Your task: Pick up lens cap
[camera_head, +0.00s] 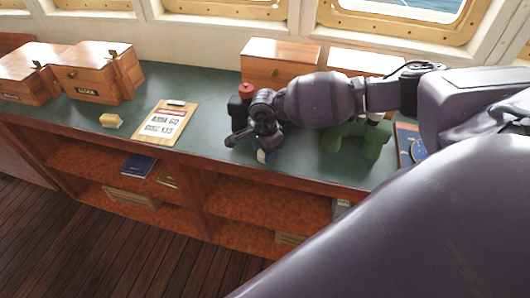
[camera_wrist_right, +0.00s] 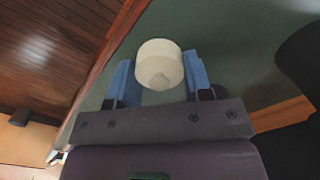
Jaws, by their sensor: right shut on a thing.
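A pale cream, short round piece (camera_wrist_right: 160,62), apparently the lens cap, sits between the blue fingertips of my right gripper (camera_wrist_right: 158,85) in the right wrist view. The gripper is shut on it. In the head view my right gripper (camera_head: 264,153) points down near the front edge of the green counter, and its own wrist hides most of the piece. Green binoculars (camera_head: 357,138) stand on the counter to the right, partly behind my right arm. My left gripper is not in view.
A black thing with a red top (camera_head: 246,91) stands close behind my right gripper. Wooden boxes (camera_head: 280,62) line the back of the counter (camera_head: 205,88). Open shelves are below.

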